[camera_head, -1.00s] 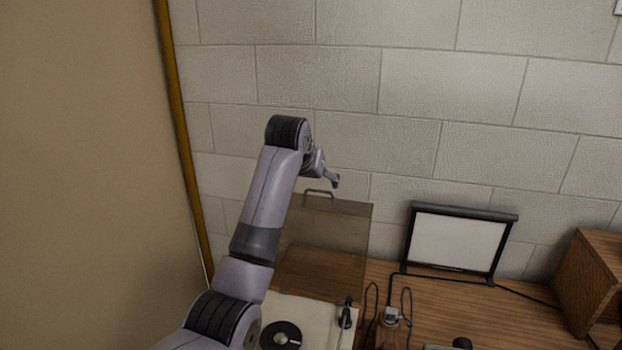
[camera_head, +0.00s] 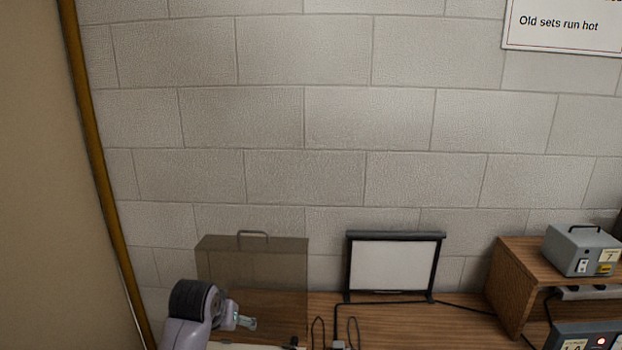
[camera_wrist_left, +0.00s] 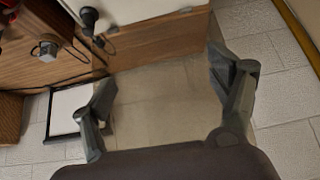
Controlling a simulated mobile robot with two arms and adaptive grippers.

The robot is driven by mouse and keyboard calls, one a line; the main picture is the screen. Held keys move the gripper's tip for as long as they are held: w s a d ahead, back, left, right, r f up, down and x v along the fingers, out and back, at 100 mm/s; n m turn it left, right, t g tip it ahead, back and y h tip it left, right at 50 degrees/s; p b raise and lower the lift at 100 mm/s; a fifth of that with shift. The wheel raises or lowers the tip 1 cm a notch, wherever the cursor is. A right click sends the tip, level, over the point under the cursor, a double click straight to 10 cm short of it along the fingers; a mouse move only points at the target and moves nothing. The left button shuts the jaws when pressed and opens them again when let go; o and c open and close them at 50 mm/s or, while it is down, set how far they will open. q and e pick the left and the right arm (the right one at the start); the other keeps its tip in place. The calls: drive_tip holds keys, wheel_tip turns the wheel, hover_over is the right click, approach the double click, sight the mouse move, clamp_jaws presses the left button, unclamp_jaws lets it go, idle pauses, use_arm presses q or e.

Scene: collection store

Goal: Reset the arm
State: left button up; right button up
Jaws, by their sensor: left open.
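My left gripper (camera_head: 245,322) is at the lower left of the head view, in front of the tinted see-through lid (camera_head: 254,262) of a record player. The lid stands upright with a handle on top. Only a pale sliver of the player's base shows at the bottom edge; its platter is out of the picture. In the left wrist view my left gripper (camera_wrist_left: 164,82) is open with its two fingers wide apart and nothing between them. A dark rounded part (camera_wrist_left: 89,17), perhaps the player's tonearm end, shows at the top. My right gripper is not in view.
A framed white panel (camera_head: 394,267) stands on the wooden bench (camera_head: 460,318) with cables around it. A wooden stand (camera_head: 515,285) carries a grey box (camera_head: 582,250) at right. A block wall is behind; a tan panel (camera_head: 40,200) with a yellow edge closes the left.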

use_arm(q)
drive_tip(key=s+a+f+g, duration=0.1)
drive_tip(key=s+f, duration=0.5)
drive_tip(key=s, duration=0.3)
drive_tip(key=s+f+g, duration=0.1)
drive_tip(key=s+f, duration=0.4)
drive_tip(key=s, duration=0.3)
drive_tip(key=s+f+m+g, duration=0.1)
drive_tip(key=s+f, duration=0.1)
drive_tip(key=s, duration=1.8)
wheel_tip(320, 180, down, 34)
drive_tip(key=s+g+b, duration=0.2)
drive_tip(key=b, duration=0.6)
drive_tip(key=s+a+f+b, duration=0.1)
drive_tip(key=s+f+b, duration=0.2)
drive_tip(key=s+f, duration=0.5)
drive_tip(key=s+a+f+g+b, duration=0.1)
drive_tip(key=s+a+f+b, duration=0.1)
drive_tip(key=s+f, duration=0.6)
wheel_tip(320, 180, down, 7)
drive_tip(key=shift+s+r+m+b, duration=0.1)
drive_tip(key=shift+s+m+b, duration=0.3)
drive_tip(key=shift+b, duration=0.35)
drive_tip(key=shift+w, duration=0.1)
